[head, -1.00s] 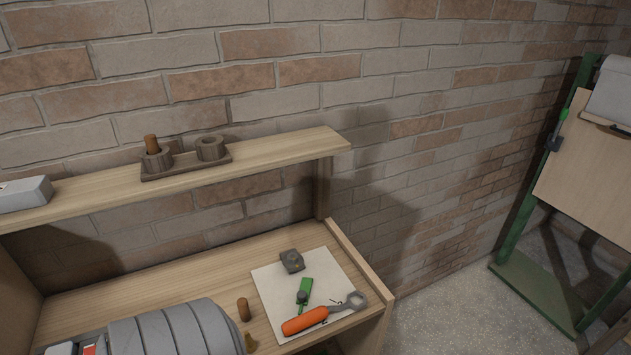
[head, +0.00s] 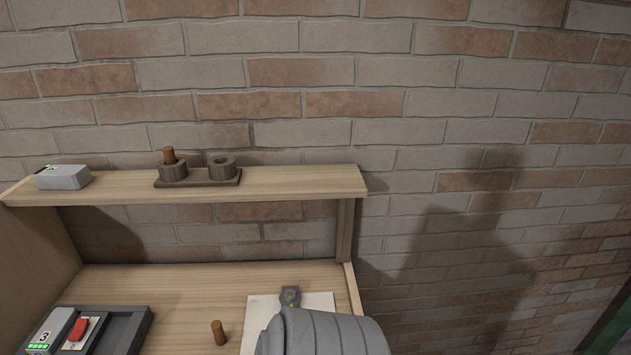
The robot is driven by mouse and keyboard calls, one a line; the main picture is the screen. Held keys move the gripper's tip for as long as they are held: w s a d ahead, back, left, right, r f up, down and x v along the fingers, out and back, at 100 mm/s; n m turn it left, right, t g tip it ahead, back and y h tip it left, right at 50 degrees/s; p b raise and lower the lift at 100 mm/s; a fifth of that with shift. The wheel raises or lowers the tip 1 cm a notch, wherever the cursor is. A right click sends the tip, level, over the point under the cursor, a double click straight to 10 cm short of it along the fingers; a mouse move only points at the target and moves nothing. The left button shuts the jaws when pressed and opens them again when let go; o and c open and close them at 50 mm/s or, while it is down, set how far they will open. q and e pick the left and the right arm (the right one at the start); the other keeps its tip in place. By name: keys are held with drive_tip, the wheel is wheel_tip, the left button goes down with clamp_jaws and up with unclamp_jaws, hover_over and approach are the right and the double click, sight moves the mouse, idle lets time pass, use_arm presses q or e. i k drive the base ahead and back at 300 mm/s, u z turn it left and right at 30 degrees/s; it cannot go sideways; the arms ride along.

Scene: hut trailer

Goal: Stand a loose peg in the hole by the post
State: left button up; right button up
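A dark wooden holder (head: 205,183) with two round sockets sits on the upper shelf. A brown peg or post (head: 169,155) stands upright in its left socket. The right socket (head: 222,167) has an open hole at its top and no peg standing in it. A loose brown peg (head: 218,332) stands upright on the bench below, left of the pale mat. Neither gripper is in view. A grey ribbed part, likely my own arm, covers the front of the mat.
The shelf (head: 290,182) is clear right of the holder; a grey box (head: 62,177) sits at its left end. On the bench (head: 190,288), a dark tray (head: 128,328) holds units with a red switch. A small grey block (head: 290,295) lies on the mat (head: 262,309).

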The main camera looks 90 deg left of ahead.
sight(222, 171)
drive_tip(key=z, duration=0.05)
drive_tip(key=i, duration=0.85)
drive_tip(key=u, duration=2.95)
